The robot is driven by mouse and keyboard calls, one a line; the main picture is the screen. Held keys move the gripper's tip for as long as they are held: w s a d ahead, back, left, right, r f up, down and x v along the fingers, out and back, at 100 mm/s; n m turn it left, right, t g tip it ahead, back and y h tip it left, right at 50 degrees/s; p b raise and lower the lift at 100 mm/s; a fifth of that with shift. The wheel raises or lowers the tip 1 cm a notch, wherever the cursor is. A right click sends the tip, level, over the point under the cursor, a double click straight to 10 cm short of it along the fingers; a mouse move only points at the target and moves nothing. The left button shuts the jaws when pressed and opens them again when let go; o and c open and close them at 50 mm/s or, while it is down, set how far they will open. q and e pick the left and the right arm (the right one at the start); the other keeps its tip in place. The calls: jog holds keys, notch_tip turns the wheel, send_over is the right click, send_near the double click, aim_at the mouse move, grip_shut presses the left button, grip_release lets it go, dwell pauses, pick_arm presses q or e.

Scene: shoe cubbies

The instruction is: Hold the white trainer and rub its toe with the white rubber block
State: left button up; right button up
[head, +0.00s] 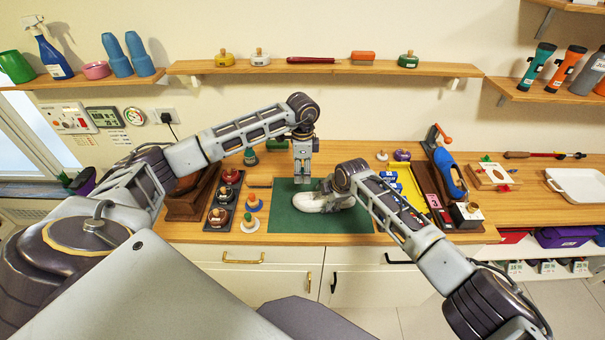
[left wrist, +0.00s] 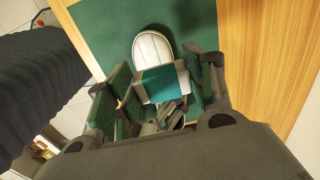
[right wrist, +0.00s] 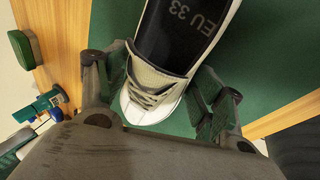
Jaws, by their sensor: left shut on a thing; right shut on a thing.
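The white trainer (head: 308,203) lies on the green mat (head: 288,222), its rounded toe to the left in the head view. My right gripper (head: 335,188) is shut on the trainer; the right wrist view shows its fingers either side of the laced upper (right wrist: 152,88), beside the dark insole marked EU 33. My left gripper (head: 302,181) points down above the toe. In the left wrist view it is shut on the white rubber block (left wrist: 140,92), which has a teal face. The block is over the trainer just behind the white toe (left wrist: 152,46); I cannot tell whether they touch.
Knobbed pieces (head: 250,223) and a dark tray (head: 221,205) stand left of the mat. A yellow tray (head: 408,213), small boxes and a blue item (head: 450,175) stand to the right. A wall shelf (head: 330,69) runs behind. The mat's front left is clear.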

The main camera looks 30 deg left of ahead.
pick_arm(q)
jog(key=shift+f, duration=0.1)
pick_arm(e)
jog(key=shift+d+f, duration=0.1)
jog(key=shift+f, duration=0.1)
pick_arm(q)
jog(key=shift+s+a+f, duration=0.15)
jog(key=shift+s, duration=0.05)
jog(key=m, duration=0.3)
jog(key=a+m, duration=0.1)
jog(key=m, duration=0.5)
jog(key=shift+a, duration=0.25)
dwell(0.3)
dwell(0.5)
